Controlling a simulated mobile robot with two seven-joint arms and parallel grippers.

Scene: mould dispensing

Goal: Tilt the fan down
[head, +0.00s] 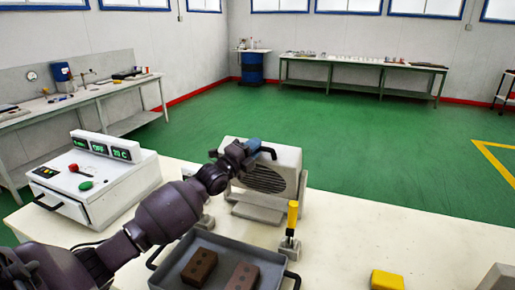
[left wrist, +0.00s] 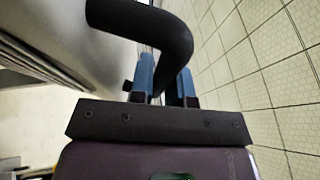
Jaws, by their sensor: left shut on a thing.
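My left gripper (head: 252,146) is at the fan's upper left corner. In the left wrist view its blue fingers (left wrist: 165,82) are shut around the black bent handle (left wrist: 170,35). The fan's body (left wrist: 60,50) fills the upper left of that view. My right gripper does not show.
A grey tray (head: 222,246) with two brown bricks is in front of the fan. A yellow-handled clamp (head: 291,230) stands right of it. A white control box (head: 92,180) with displays is at the left. A yellow block (head: 387,280) lies near the front. The table's right part is mostly clear.

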